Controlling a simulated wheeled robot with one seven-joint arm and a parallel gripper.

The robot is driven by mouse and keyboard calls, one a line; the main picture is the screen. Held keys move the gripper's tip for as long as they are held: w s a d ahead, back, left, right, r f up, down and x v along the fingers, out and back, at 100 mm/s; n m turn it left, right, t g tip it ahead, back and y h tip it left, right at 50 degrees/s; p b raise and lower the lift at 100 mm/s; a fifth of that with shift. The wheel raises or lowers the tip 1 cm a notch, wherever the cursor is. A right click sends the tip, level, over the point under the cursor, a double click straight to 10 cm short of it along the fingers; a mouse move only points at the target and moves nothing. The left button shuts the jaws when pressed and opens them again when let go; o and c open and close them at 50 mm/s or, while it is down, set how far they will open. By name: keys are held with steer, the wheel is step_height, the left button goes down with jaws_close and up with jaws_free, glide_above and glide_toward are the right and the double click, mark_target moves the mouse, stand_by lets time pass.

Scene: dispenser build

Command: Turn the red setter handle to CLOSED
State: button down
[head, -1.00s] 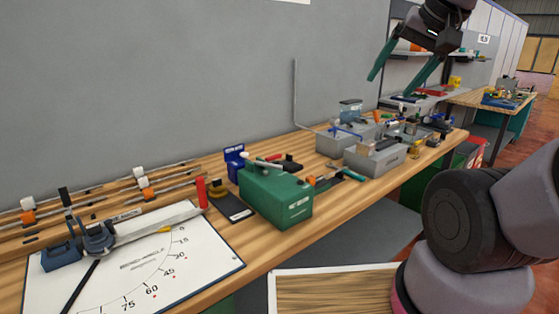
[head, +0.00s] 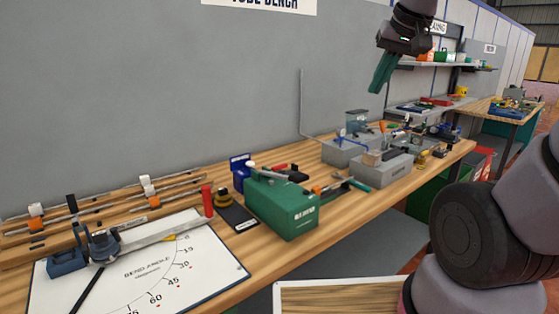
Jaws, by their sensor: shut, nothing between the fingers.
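My gripper (head: 379,88) hangs in the air at the upper right of the head view, well above the bench. Its green fingers are together and hold nothing. An upright red grip (head: 207,201) stands at the far end of the grey bar on the bend-angle board. I cannot tell which red part is the setter handle, and no CLOSED mark is readable.
The wooden bench (head: 230,261) runs along the grey wall. The white bend-angle board (head: 180,272) lies at the left, with rods behind it. Grey boxes with fittings (head: 385,171) crowd the right half. A second table (head: 508,107) stands farther back.

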steer(key=w+a+f+n+g, duration=0.1)
steer(key=w+a+f+n, duration=0.25)
steer(key=w, duration=0.45)
steer(key=w+a+f+n+g, duration=0.1)
steer(key=w+a+f+n, duration=0.15)
steer(key=w+a, duration=0.35)
steer(key=w+a+f+n+g, duration=0.1)
steer(key=w+a+f+n, duration=0.2)
steer(key=w+a+f, duration=0.8)
steer(key=shift+w+a+f+y, duration=0.2)
steer(key=shift+f+y, duration=0.1)
steer(key=shift+f, duration=0.45)
step_height(320, 180, down, 10)
steer(key=shift+s+d+r, duration=0.25)
steer(key=shift+s+d, duration=0.05)
